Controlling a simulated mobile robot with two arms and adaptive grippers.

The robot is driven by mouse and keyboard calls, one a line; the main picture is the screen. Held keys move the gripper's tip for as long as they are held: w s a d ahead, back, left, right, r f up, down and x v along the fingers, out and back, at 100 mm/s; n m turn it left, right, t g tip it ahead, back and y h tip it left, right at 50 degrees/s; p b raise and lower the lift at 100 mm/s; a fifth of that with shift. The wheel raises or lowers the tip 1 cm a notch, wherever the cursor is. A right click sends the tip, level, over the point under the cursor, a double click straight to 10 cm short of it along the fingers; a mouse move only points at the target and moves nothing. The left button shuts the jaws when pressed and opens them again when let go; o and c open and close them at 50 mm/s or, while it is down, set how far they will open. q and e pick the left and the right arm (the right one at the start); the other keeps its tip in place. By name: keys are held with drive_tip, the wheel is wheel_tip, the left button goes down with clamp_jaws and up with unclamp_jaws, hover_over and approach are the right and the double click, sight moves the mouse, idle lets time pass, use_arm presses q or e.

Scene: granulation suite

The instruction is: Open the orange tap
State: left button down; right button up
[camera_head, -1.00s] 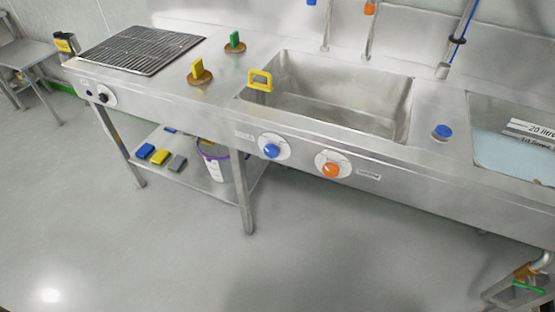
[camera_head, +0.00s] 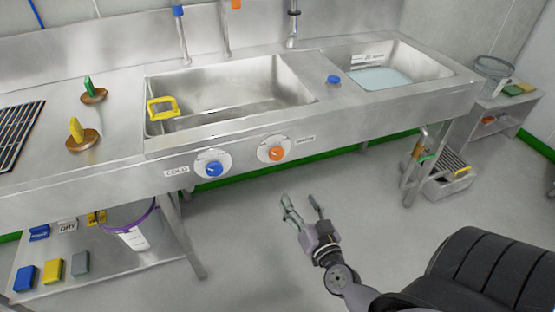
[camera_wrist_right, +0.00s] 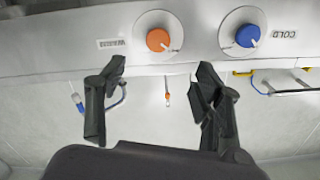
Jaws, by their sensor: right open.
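The orange tap (camera_head: 277,154) is a round knob on a pale disc on the sink's front panel. The blue tap (camera_head: 214,169) is to its left, with a COLD label beside it. My right gripper (camera_head: 303,203) is open and empty, below and a little right of the orange tap, apart from it. In the right wrist view the orange tap (camera_wrist_right: 158,40) shows beyond and above the gap between the open fingers (camera_wrist_right: 160,75), with the blue tap (camera_wrist_right: 247,36) to its right. My left gripper is not in view.
The right basin (camera_head: 385,76) holds bluish water. A lower shelf (camera_head: 110,262) holds a bucket and sponges at left. The floor (camera_head: 255,250) in front of the taps looks clear.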

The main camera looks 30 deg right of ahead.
drive_tip(key=r, duration=0.1)
approach(277, 156)
drive_tip(key=x, duration=0.9)
drive_tip(key=shift+w+d, duration=0.1)
drive_tip(key=shift+w, duration=0.05)
drive_tip(key=shift+c, duration=0.6)
drive_tip(key=c, duration=1)
